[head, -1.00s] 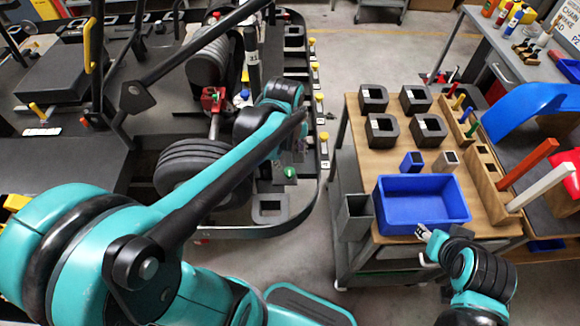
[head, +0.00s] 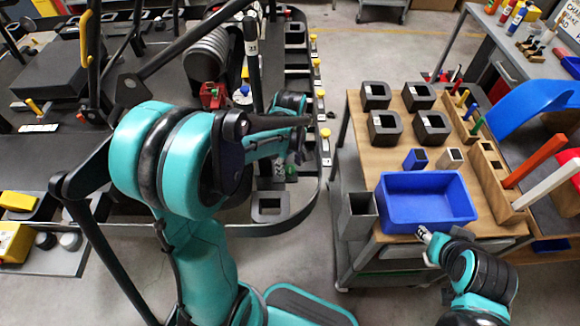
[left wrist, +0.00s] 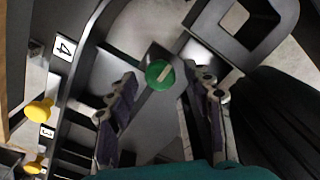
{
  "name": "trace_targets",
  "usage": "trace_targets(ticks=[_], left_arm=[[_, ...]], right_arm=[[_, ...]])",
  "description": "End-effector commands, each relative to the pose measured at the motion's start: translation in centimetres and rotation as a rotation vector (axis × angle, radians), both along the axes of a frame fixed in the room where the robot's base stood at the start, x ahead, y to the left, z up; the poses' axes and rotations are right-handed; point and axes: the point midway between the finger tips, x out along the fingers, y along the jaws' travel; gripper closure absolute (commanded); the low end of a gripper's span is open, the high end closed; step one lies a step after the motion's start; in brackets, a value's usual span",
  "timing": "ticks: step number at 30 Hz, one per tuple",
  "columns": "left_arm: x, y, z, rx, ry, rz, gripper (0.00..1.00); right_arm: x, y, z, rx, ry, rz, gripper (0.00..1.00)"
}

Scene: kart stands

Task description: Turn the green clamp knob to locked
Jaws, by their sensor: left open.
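In that view the bar runs diagonally. My left gripper (left wrist: 163,84) is open, its two fingers on either side of the knob near the fingertips. I cannot tell whether they touch it. In the head view my left gripper (head: 293,160) is small and hides most of the knob. My right gripper (head: 424,235) is by the front edge of the blue bin; its jaw state is unclear.
Yellow knobs (left wrist: 40,112) and number labels line the dark kart rail in the left wrist view. A square frame (head: 270,206) lies near the kart's front edge. The blue bin (head: 428,222) and several dark square blocks sit on the wooden cart top at the right.

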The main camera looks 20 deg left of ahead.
Motion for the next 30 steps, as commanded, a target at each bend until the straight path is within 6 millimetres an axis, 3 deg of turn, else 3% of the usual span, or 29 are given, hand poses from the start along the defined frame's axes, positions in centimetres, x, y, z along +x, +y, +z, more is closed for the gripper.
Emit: trace_targets(ticks=[7,12,13,22,30], left_arm=[[-0.01,-0.01,-0.03,0.000,0.000,0.000,0.51],[-0.01,-0.01,-0.02,0.000,0.000,0.000,0.96],[-0.01,-0.01,-0.02,0.000,0.000,0.000,0.99],[-0.01,-0.01,-0.02,0.000,0.000,-0.021,0.99],[-0.01,-0.01,-0.01,0.000,0.000,-0.153,0.99]], right_arm=[[0.01,0.00,0.03,0.000,0.000,0.000,0.59],[0.00,0.00,0.03,0.000,0.000,0.000,0.59],[0.00,0.00,0.03,0.000,0.000,0.000,0.59],[0.01,0.00,0.04,0.000,0.000,0.000,0.59],[0.00,0.00,0.14,0.000,0.000,0.000,0.59]])
